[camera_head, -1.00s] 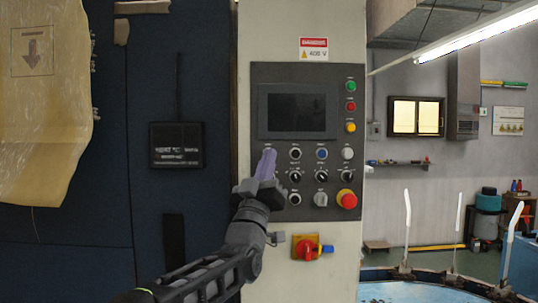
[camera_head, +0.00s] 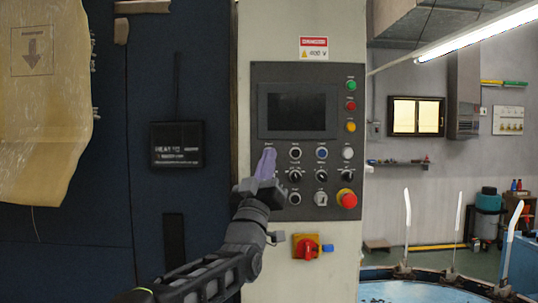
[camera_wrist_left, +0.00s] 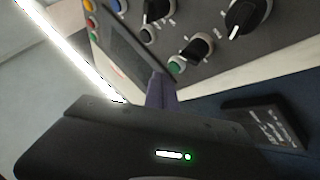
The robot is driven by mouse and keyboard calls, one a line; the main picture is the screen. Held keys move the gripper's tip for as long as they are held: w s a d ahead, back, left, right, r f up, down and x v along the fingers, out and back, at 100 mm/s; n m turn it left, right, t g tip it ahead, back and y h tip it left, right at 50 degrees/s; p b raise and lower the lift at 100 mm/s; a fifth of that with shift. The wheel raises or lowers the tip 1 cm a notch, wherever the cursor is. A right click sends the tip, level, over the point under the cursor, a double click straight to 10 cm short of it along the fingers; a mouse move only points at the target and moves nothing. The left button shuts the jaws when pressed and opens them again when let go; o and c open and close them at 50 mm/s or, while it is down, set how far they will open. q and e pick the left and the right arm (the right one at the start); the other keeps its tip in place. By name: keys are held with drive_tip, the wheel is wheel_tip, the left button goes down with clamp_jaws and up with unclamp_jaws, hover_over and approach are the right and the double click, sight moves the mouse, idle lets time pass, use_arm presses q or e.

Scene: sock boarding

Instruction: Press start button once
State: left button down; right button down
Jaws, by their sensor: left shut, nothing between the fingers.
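The control panel (camera_head: 340,212) is a dark plate on a pale cabinet. The start button is the left one of its upper button row; in the head view my fingers hide it. In the left wrist view a green button (camera_wrist_left: 177,66) shows right beside my fingertips. My left gripper (camera_head: 267,160) is shut and empty, with its purple fingers pointing at the panel, tips over the start button's place. It also shows in the left wrist view (camera_wrist_left: 159,88). I cannot tell whether the tips touch the button. My right gripper is not in view.
A white-ringed button (camera_head: 295,153) and a blue button (camera_head: 322,153) sit to the right in the same row. Black knobs (camera_head: 321,174) lie below, with a red emergency stop (camera_head: 347,199). A dark screen (camera_head: 297,111) is above. A red rotary switch (camera_head: 306,248) sits lower on the cabinet.

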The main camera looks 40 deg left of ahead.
use_arm(q)
drive_tip(key=shift+w, duration=0.1)
idle(0.7)
drive_tip(key=shift+w+a, duration=0.25)
drive_tip(key=shift+w+a+b, duration=0.25)
drive_tip(key=shift+w+b, duration=0.05)
idle(0.9)
drive_tip(key=shift+s+d+b, duration=0.5)
drive_tip(key=shift+s+b, duration=0.15)
drive_tip(key=shift+b, duration=0.4)
